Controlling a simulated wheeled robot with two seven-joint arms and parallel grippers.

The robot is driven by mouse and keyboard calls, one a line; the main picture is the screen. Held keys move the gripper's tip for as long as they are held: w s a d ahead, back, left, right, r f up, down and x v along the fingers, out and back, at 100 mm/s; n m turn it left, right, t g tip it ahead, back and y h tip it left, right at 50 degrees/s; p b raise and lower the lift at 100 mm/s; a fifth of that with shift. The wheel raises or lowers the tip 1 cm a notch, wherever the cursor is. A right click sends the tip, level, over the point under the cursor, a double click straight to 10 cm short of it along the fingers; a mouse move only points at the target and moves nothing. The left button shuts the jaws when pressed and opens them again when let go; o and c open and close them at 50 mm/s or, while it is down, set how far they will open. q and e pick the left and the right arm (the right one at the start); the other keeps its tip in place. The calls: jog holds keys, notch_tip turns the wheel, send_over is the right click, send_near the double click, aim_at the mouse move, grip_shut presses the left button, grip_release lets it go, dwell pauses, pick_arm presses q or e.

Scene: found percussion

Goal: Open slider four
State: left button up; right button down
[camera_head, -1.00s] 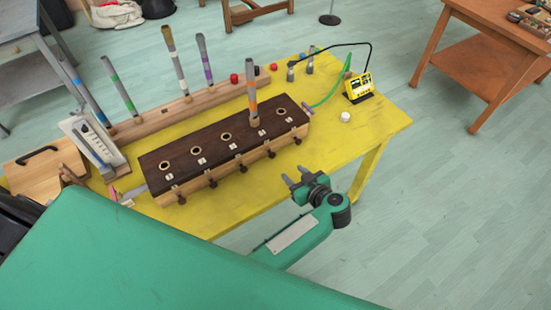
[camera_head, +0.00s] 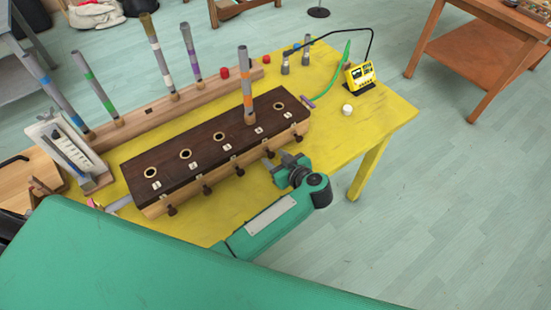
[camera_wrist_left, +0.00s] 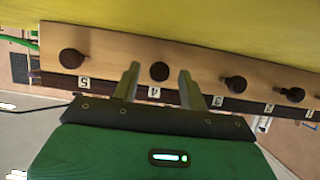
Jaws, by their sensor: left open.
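A long box with a dark brown top (camera_head: 205,145) stands on the yellow table. It has a row of round holes and numbered labels; a grey tube with an orange band (camera_head: 247,85) stands upright at hole four. Dark slider knobs line its light wood front. The slider four knob (camera_wrist_left: 159,71) shows in the wrist view above label 4, and in the head view (camera_head: 269,153). My left gripper (camera_head: 274,161) is open, its fingers (camera_wrist_left: 158,72) on either side of that knob with visible gaps. I cannot tell its depth relative to the knob. My right gripper is out of view.
Knob five (camera_wrist_left: 72,58) and knob three (camera_wrist_left: 235,83) flank the fingers. A wooden rail (camera_head: 150,115) with more tubes stands behind the box. A yellow meter (camera_head: 361,76) and a white knob-like piece (camera_head: 347,109) are at the right. The table's front right is clear.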

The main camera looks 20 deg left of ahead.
pick_arm(q)
jog(key=shift+c, duration=1.3)
grip_shut()
jog(key=shift+f+p+v, duration=0.25)
jog(key=shift+p+v, duration=0.85)
jog(key=shift+p, duration=0.15)
jog(key=shift+s+d+f, duration=0.2)
jog(key=shift+s+d, duration=0.1)
jog(key=shift+d, duration=0.1)
jog(key=shift+o, duration=1.3)
grip_release()
